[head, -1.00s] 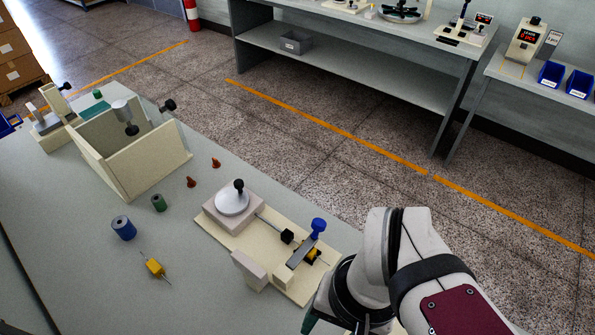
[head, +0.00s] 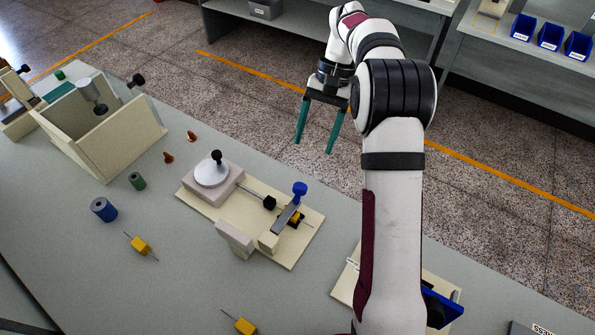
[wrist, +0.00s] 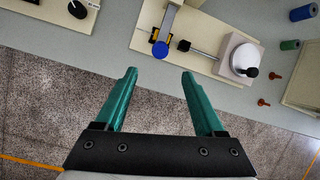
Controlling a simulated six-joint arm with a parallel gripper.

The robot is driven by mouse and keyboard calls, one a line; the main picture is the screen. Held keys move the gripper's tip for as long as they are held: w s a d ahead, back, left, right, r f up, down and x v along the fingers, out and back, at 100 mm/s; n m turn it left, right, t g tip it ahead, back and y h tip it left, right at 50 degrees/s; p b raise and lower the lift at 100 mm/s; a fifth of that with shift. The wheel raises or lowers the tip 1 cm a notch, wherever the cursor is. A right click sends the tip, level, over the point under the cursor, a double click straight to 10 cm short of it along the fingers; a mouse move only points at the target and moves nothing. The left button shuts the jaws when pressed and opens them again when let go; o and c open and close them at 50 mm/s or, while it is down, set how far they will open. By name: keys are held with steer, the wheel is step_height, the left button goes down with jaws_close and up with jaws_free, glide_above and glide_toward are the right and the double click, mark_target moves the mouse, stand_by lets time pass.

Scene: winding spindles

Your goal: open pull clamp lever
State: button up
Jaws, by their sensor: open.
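The clamp lever (head: 288,216) is a grey bar with a blue knob (head: 300,188) at its far end. It sits on a cream fixture board (head: 290,255) beside a small yellow and black part (head: 297,220). In the wrist view the blue knob (wrist: 160,49) and the grey lever (wrist: 168,22) lie ahead, between the line of the two fingers. My gripper (head: 314,146) has green fingers, spread apart and empty. It hangs past the table's far edge, apart from the knob. The fingertips (wrist: 159,74) also show in the wrist view.
On the same board stand a white disc with a black knob (head: 212,170), a black-ended rod (head: 268,202) and a pale block (head: 235,238). A cream box (head: 105,140) stands at left. Blue (head: 104,209) and green (head: 137,181) spools and yellow parts lie on the table.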

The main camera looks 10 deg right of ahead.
mark_target(301, 185)
steer(key=x, duration=1.3)
steer(key=shift+f, duration=0.2)
jaws_close()
steer(key=shift+r, duration=0.1)
stand_by(0.5)
